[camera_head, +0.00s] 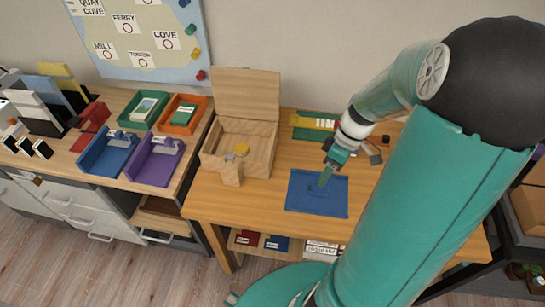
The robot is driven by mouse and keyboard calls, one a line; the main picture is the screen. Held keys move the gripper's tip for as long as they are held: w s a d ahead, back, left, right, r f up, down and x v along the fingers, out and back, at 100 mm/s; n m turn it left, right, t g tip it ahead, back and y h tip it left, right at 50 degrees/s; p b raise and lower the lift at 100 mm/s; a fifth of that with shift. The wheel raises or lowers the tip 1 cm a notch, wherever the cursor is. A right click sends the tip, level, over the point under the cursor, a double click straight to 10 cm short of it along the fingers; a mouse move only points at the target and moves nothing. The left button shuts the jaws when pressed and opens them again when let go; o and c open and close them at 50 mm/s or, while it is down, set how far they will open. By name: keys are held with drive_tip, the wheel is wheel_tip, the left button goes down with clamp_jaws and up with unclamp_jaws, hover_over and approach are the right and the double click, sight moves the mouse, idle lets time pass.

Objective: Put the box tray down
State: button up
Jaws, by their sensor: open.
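A wooden box (264,158) with its lid (247,94) raised stands on the desk, with a round yellow piece (241,149) inside. A small wooden part (229,172) shows at its front left; I cannot tell if this is the box tray. My gripper (325,178) points down over a flat blue mat (303,203), to the right of the box. It is open, and I see no tray in it. I cannot tell if the fingertips touch the mat. A small raised blue shape on the mat is unclear.
Green and yellow items (314,124) lie behind the mat. On the left counter are a blue bin (98,158), a purple bin (149,168), a green tray (133,121) and an orange tray (176,128). Bare desk (240,200) shows left of the mat. My arm hides the desk's right side.

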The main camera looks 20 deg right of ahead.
drive_tip(key=s+a+r+m+t+h, duration=0.2)
drive_tip(key=a+r+m+t, duration=0.1)
drive_tip(key=a+r, duration=0.6)
drive_tip(key=s+a+r+m+t+h, duration=0.2)
drive_tip(key=a+r+m+t, duration=0.1)
drive_tip(key=a+r, duration=0.5)
wheel_tip(320, 180, up, 2)
drive_tip(key=shift+a+r+m, duration=0.1)
drive_tip(key=shift+a+m, duration=0.3)
drive_tip(key=shift+m, duration=0.1)
